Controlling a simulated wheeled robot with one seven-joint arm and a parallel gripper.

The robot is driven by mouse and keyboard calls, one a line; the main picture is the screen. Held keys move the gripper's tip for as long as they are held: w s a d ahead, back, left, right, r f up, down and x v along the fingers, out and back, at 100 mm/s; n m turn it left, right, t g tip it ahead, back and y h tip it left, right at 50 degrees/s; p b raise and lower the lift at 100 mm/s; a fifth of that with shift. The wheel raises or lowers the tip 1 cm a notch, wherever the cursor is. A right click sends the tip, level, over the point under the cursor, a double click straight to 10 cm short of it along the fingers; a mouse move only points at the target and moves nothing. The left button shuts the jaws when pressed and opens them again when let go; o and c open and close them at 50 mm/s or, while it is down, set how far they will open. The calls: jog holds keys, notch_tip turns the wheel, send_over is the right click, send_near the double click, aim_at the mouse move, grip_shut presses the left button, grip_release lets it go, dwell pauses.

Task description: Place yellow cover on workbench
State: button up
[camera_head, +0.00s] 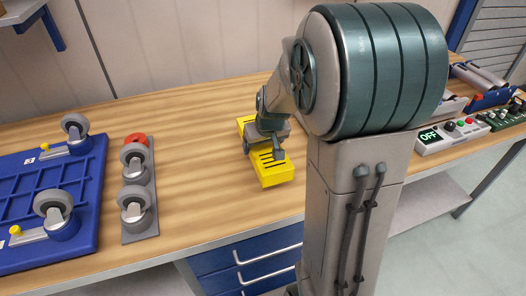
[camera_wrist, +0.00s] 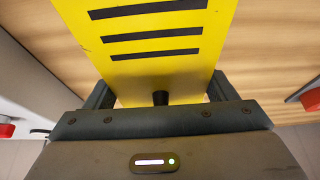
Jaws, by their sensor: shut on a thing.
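My gripper (camera_head: 268,147) is shut on the yellow cover (camera_head: 273,174), a flat piece with dark slots. The cover is over the middle of the wooden workbench (camera_head: 200,150), near its front edge. I cannot tell whether its underside touches the bench top. In the wrist view, the two fingers of my gripper (camera_wrist: 160,92) are at the left and right sides of the cover (camera_wrist: 145,68), with its slots facing the camera. Part of the cover in the head view is hidden by my gripper.
A blue panel with casters (camera_head: 30,190) and a grey strip with casters (camera_head: 140,228) lie on the bench at left. A control box reading OFF (camera_head: 440,140) and a green circuit board (camera_head: 503,118) are at right. Bare bench lies left of the cover. Blue drawers (camera_head: 225,262) are below.

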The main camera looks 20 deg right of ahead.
jog(key=shift+f, duration=1.65)
jog(key=shift+f, duration=0.2)
jog(key=o, duration=1.2)
jog(key=shift+r, duration=0.45)
jog(key=v, duration=1.1)
jog(key=shift+s+r+p, duration=0.15)
jog(key=shift+s+p, duration=0.05)
jog(key=shift+p, duration=0.1)
jog(key=shift+g, duration=0.9)
jog(key=s+a, duration=0.1)
jog(key=s, duration=0.4)
jog(key=s+a, duration=0.2)
jog(key=s, duration=0.3)
jog(key=s+a, duration=0.2)
jog(key=s, duration=0.4)
jog(key=shift+a, duration=0.2)
